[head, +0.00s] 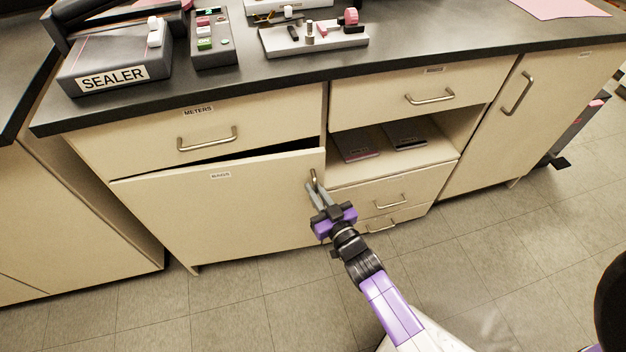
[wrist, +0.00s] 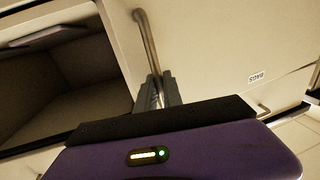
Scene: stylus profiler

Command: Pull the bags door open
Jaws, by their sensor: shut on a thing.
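The bags door (head: 215,215) is a cream cabinet door with a "BAGS" label (head: 220,175), below the meters drawer. It stands slightly ajar, with a dark gap along its top edge. Its metal handle (head: 314,181) is at the door's right edge. My gripper (head: 317,190) is shut on this handle. In the wrist view the handle (wrist: 147,45) runs up from between my gripper's fingers (wrist: 158,92), and the label (wrist: 257,77) shows upside down on the door (wrist: 215,45). The lower part of the handle is hidden by the gripper.
The meters drawer (head: 160,145) is above the door. An open shelf (head: 430,155) with two dark items and small drawers (head: 405,190) lie to the right. The worktop (head: 240,85) holds the sealer (head: 120,60) and other devices. Bare floor (head: 230,310) lies in front.

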